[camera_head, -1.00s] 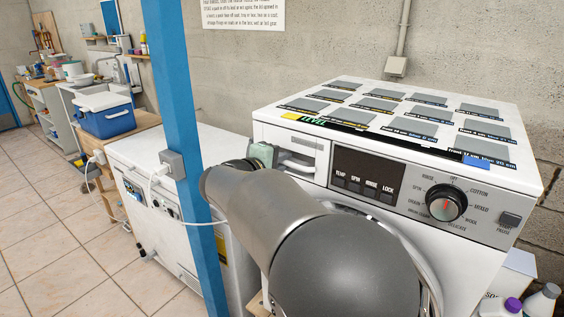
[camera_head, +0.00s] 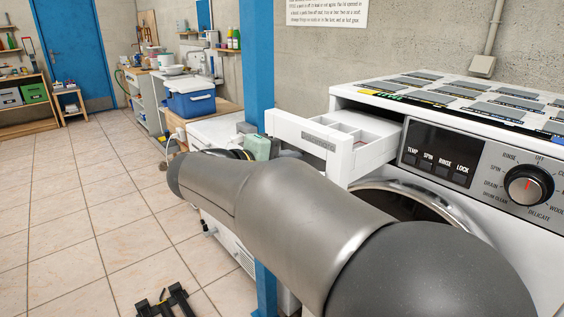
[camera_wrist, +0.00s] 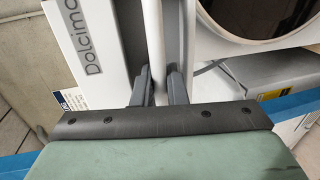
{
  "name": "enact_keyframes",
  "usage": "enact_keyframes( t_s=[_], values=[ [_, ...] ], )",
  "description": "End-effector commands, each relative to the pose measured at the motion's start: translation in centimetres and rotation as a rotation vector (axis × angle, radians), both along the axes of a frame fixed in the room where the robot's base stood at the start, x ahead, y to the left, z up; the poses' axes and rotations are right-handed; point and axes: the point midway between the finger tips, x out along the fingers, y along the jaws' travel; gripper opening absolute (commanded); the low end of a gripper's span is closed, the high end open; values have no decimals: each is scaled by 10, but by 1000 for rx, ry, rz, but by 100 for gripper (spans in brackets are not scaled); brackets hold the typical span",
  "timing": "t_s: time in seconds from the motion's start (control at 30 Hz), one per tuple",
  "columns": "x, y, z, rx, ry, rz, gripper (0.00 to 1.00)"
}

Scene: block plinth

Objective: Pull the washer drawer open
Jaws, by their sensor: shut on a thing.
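The washer drawer (camera_head: 372,152) stands out from the upper left of the white washing machine (camera_head: 455,150) in the head view, with its inner compartments showing. My gripper (camera_head: 283,154) is at the drawer's front, below its top edge; my arm partly hides the fingers there. In the wrist view, the two dark fingers (camera_wrist: 159,88) are shut on a narrow pale part at the drawer front (camera_wrist: 156,45). The panel marked "Dolcima" (camera_wrist: 95,40) lies left of it. Which part of the front is gripped is not fully clear.
A blue post (camera_head: 258,60) stands close behind my gripper. The round washer door (camera_head: 405,203) is below the drawer. A blue and white cooler (camera_head: 190,102) sits on a bench farther back. Tiled floor (camera_head: 90,200) is open at the left.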

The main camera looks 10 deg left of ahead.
Motion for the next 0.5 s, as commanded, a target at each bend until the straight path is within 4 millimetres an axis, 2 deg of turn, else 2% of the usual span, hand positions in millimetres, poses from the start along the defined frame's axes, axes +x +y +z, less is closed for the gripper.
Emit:
enact_keyframes(
  t_s=[0.47, 0.5],
  values=[
    [-3, -2, 0, 0, 0, -14, 0],
    [-3, -2, 0, 0, 0, -14, 17]
  ],
)
